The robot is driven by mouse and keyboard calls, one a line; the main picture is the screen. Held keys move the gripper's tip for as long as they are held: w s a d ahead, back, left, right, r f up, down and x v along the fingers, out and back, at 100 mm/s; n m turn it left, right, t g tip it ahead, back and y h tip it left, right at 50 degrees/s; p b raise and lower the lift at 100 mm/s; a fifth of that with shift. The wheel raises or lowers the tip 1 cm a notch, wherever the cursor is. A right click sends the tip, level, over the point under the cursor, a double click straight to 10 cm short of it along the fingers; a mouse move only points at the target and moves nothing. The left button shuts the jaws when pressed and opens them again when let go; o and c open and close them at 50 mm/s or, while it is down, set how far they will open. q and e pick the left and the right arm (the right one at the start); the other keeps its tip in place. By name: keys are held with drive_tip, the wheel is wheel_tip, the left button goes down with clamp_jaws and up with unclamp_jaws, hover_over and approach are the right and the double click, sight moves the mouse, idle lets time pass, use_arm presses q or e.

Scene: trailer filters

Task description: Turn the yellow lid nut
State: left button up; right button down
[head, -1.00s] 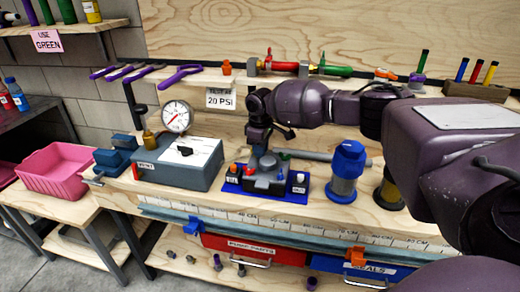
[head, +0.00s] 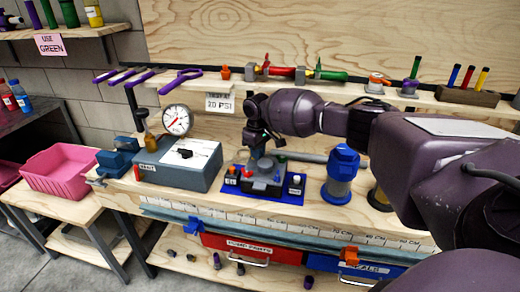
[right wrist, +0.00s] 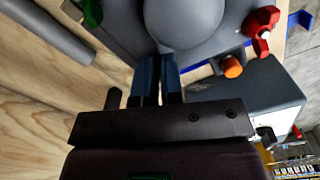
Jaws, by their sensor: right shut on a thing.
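A grey domed housing (head: 263,186) stands on a blue base on the workbench in the head view. Its dome (right wrist: 185,18) fills the top of the right wrist view. A red wing-shaped nut (right wrist: 262,28), an orange knob (right wrist: 232,66) and a green part (right wrist: 91,12) show around it. My right gripper (head: 258,158) reaches down onto the housing. In the right wrist view its blue-tipped fingers (right wrist: 158,66) are nearly together at the dome's edge. They are shut on a small part hidden between them. I cannot make out a yellow lid nut. My left gripper is not in view.
A grey box (head: 180,165) with a gauge (head: 177,118) stands left of the housing. A blue-capped cylinder (head: 341,176) stands to the right, with a yellowish cylinder (head: 379,198) partly behind my arm. A grey bar (head: 305,156) lies behind. A tool shelf runs along the wall.

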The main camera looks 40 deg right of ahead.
drive_tip(key=shift+a+r+m+p, duration=0.15)
drive_tip(key=shift+r+m+p, duration=0.15)
drive_tip(key=shift+m, duration=0.3)
drive_tip(key=m+p, duration=0.2)
drive_tip(key=shift+a+m, duration=0.2)
drive_tip(key=shift+m, duration=0.1)
drive_tip(key=shift+a+f+m+p, duration=0.1)
drive_tip(key=shift+m+p, duration=0.55)
drive_tip(key=shift+m, duration=0.25)
drive_tip(key=shift+m+p, duration=0.3)
drive_tip(key=shift+m, duration=0.2)
drive_tip(key=m+p, duration=0.1)
drive_tip(key=m, duration=0.2)
drive_tip(key=shift+a+f+p, duration=0.1)
drive_tip(key=shift+a+p, duration=0.1)
drive_tip(key=shift+p, duration=0.2)
drive_tip(key=shift+w+m+p, duration=0.15)
drive_tip(key=shift+m+p, duration=0.25)
drive_tip(key=shift+m, duration=0.7)
drive_tip(key=shift+a+f+m, duration=0.1)
drive_tip(key=shift+m, duration=0.5)
drive_tip(key=shift+w, duration=0.1)
